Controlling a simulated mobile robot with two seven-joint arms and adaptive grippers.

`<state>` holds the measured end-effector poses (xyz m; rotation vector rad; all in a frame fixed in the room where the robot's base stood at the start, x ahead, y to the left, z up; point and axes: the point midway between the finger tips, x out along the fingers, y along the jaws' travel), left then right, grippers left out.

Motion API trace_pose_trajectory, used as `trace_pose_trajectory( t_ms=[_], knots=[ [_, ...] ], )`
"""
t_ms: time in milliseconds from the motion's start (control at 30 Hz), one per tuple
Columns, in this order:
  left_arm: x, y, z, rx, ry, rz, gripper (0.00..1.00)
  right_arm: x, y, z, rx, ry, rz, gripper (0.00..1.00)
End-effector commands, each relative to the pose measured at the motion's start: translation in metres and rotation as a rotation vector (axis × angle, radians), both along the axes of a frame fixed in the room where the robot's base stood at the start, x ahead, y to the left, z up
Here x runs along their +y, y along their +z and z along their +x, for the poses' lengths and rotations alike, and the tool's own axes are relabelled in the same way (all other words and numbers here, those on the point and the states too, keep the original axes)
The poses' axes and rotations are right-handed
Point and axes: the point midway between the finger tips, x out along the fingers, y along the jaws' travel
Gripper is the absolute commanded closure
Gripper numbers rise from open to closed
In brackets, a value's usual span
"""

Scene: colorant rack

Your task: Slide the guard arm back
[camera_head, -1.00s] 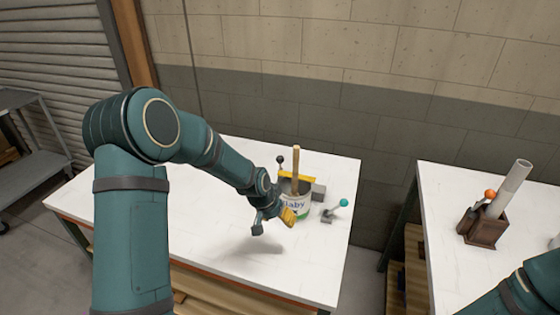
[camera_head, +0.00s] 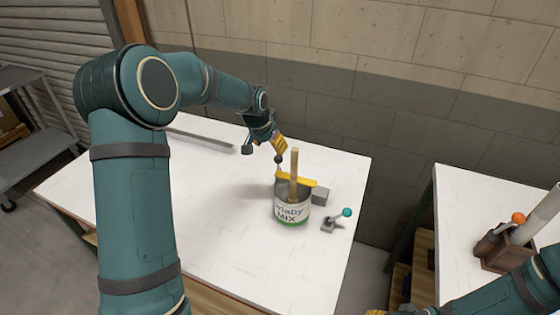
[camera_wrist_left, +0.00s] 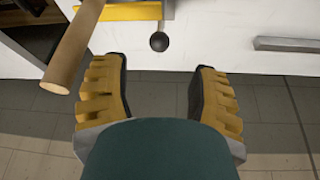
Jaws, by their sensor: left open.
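The guard arm is a yellow bar (camera_head: 297,179) across the top of a paint can (camera_head: 291,206), with a black ball knob (camera_head: 278,159) near its left end. My left gripper (camera_head: 264,149) is open and empty, just above and left of the knob. In the left wrist view the knob (camera_wrist_left: 159,41) shows just beyond and between the spread fingertips (camera_wrist_left: 158,75), apart from both. The yellow bar (camera_wrist_left: 115,13) is at the top of that view. Only a yellow sliver of my right gripper (camera_head: 376,312) shows at the bottom edge.
A wooden stick (camera_head: 294,172) stands up from the can. A grey block (camera_head: 320,196) and a teal-knobbed lever (camera_head: 337,220) sit right of it. A grey metal bar (camera_head: 200,138) lies at the table's back left. The white table's (camera_head: 190,225) left part is clear.

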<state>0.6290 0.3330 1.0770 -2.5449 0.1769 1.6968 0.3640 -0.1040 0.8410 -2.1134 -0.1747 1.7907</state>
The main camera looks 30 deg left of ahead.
Motion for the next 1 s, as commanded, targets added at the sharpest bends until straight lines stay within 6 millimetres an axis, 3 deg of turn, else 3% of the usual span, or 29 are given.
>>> trace_pose_trajectory(
  t_ms=[200, 500, 733, 1000],
  knots=[
    [-0.002, -0.043, 0.016, 0.004, 0.001, -0.001, 0.4, 0.0, -0.002, 0.0, 0.0, 0.0, -0.001, 0.53],
    [-0.005, -0.09, 0.036, 0.002, 0.0, -0.001, 0.4, 0.0, -0.004, 0.0, 0.0, 0.0, -0.001, 0.53],
    [-0.006, -0.106, 0.043, 0.001, 0.0, 0.0, 0.4, 0.0, -0.004, 0.0, 0.0, 0.0, -0.001, 0.53],
    [-0.006, -0.107, 0.044, 0.0, 0.0, 0.0, 0.4, 0.0, -0.004, 0.0, 0.0, 0.0, -0.001, 0.53]
  ],
)
